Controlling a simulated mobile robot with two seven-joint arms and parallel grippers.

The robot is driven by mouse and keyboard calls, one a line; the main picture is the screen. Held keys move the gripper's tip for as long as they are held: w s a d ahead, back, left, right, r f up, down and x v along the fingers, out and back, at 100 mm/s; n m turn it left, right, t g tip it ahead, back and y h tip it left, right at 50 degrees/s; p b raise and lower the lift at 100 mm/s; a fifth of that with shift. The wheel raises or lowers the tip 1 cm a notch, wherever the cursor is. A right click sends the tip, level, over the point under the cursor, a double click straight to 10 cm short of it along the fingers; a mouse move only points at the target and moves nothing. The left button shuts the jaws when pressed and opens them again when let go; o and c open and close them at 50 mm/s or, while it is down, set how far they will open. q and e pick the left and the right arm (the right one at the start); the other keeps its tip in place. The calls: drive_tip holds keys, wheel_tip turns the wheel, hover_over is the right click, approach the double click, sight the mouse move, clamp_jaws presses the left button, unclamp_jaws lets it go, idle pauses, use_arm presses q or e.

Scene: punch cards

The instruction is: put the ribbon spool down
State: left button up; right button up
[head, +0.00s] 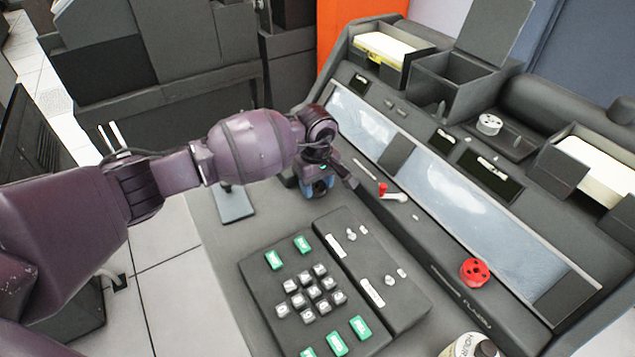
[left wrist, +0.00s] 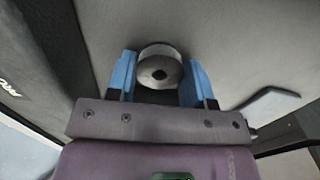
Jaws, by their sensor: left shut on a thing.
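My left gripper (head: 318,188) is over the grey desk top, between the keypad and the sloped console. In the left wrist view its two blue fingers (left wrist: 160,80) stand on either side of a ribbon spool (left wrist: 160,68), a pale round thing with a dark hub. The gripper is shut on it. The spool is right against or just above the grey surface; I cannot tell which. In the head view the gripper hides the spool. My right gripper is not in view.
A keypad unit (head: 334,270) with green and grey keys is in front. A jar (head: 462,346) is at the bottom edge. A grey plate (head: 233,204) stands left of the gripper.

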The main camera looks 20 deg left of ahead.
use_arm(q)
drive_tip(key=shift+r, duration=0.1)
drive_tip(key=shift+f, duration=0.2)
drive_tip(key=o, duration=0.8)
drive_tip(key=shift+o, duration=0.5)
drive_tip(key=shift+r, duration=0.15)
wheel_tip(320, 180, up, 12)
drive_tip(key=p, duration=0.2)
